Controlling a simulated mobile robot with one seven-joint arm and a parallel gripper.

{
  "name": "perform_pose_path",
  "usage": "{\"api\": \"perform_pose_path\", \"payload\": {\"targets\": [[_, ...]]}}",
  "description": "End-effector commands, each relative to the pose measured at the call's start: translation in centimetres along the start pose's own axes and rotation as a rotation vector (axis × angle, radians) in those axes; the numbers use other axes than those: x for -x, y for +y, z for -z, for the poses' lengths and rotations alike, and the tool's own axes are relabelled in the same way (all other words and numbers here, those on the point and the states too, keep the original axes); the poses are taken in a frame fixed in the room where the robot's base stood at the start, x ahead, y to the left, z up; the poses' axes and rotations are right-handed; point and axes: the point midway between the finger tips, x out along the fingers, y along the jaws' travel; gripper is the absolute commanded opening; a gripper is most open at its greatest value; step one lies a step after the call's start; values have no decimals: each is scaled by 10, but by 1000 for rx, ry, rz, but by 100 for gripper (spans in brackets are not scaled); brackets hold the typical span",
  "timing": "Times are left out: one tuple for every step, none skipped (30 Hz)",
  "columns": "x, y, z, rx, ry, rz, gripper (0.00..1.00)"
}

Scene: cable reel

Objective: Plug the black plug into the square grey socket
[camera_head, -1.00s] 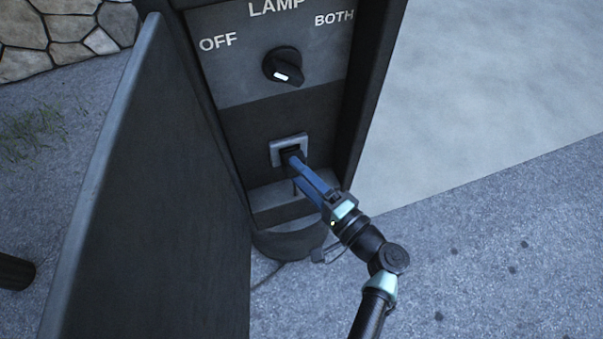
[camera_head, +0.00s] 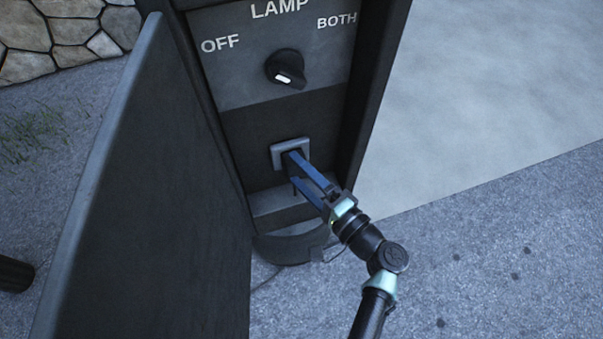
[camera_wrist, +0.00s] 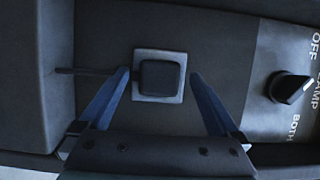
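The square grey socket (camera_head: 278,160) is on the dark front of the post, below the rotary knob. In the wrist view its grey frame (camera_wrist: 181,97) shows around the black plug (camera_wrist: 160,78), which sits at the socket's middle. A thin dark cable runs left from it in that view. My gripper (camera_head: 293,164) has blue fingers, spread apart. In the wrist view the gripper (camera_wrist: 160,80) is open, with one finger on each side of the plug and gaps between. In the head view the fingers hide most of the plug.
A rotary knob (camera_head: 286,69) with OFF, LAMP and BOTH labels is above the socket. An open door panel (camera_head: 150,190) stands to the left. A ledge (camera_head: 285,200) juts out below. Open paving lies to the right.

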Motion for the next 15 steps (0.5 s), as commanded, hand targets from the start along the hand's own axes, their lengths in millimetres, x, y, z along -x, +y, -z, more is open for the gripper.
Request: {"api": "perform_pose_path", "payload": {"targets": [[0, 0, 0, 0, 0, 0, 99], [0, 0, 0, 0, 0, 0, 99], [0, 0, 0, 0, 0, 0, 99], [0, 0, 0, 0, 0, 0, 99], [0, 0, 0, 0, 0, -1, 99], [0, 1, 0, -1, 0, -2, 99], [0, 1, 0, -1, 0, -2, 99], [0, 1, 0, -1, 0, -2, 99], [0, 1, 0, -1, 0, -2, 99], [0, 1, 0, -1, 1, -2, 99], [0, 1, 0, -1, 1, -1, 99], [1, 1, 0, -1, 1, -1, 99], [3, 1, 0, -1, 2, -1, 99], [4, 0, 0, -1, 2, -1, 99], [8, 0, 0, -1, 3, -2, 99]]}}
